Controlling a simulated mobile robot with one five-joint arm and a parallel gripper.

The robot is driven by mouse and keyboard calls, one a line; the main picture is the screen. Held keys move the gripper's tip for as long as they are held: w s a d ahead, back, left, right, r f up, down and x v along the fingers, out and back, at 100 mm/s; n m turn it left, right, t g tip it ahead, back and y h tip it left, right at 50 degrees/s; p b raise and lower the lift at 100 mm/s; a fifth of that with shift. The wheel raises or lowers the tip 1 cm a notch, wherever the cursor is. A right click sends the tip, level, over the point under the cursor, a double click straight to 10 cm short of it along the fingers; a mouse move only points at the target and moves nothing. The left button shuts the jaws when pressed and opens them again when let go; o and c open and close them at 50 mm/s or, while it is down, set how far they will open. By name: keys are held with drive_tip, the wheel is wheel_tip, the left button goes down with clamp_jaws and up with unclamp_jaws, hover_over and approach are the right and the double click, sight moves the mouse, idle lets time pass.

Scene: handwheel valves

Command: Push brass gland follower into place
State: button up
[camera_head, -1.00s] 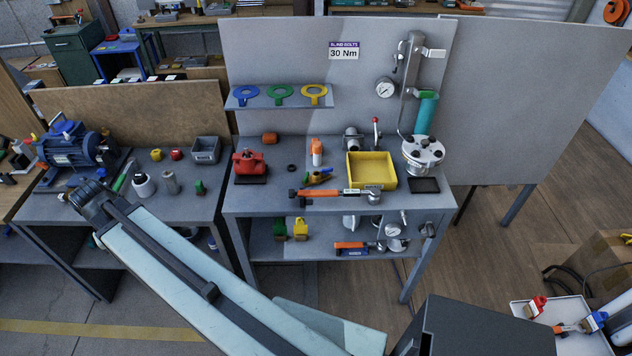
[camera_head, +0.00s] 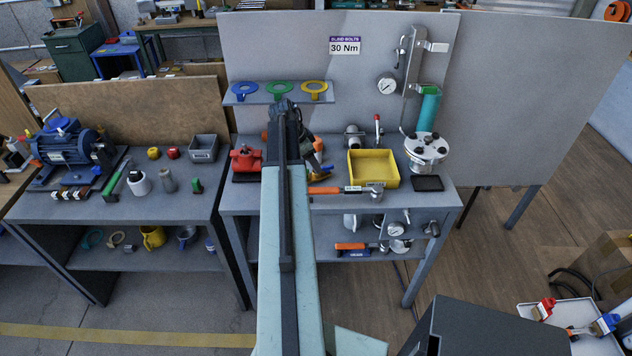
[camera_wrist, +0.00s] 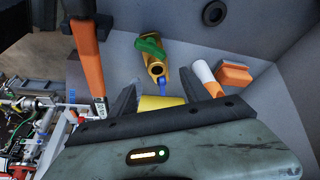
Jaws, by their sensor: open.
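A brass valve body (camera_wrist: 155,65) with a round opening lies on the bench in the wrist view, with a green part (camera_wrist: 150,44) across it and a blue part (camera_wrist: 165,86) beside its near end. I cannot pick out a separate gland follower. My gripper (camera_wrist: 159,82) is open and empty; its two dark fingers point toward the valve, apart from it. In the head view, the valve (camera_head: 322,177) is partly hidden by my arm, and my gripper's fingertips are not clear there.
An orange-handled torque wrench (camera_head: 338,190) lies in front of the valve. A yellow tray (camera_head: 374,183) stands right. An orange-and-white object (camera_wrist: 206,78), an orange block (camera_wrist: 235,77) and a black ring (camera_wrist: 214,13) lie nearby. A red valve (camera_head: 246,160) stands left.

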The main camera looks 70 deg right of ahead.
sight(317, 175)
drive_tip(key=b+x, duration=0.1)
drive_tip(key=x, duration=0.1)
drive_tip(key=b+x, duration=0.4)
drive_tip(key=shift+a+f, duration=0.15)
drive_tip(key=shift+a, duration=0.2)
clamp_jaws()
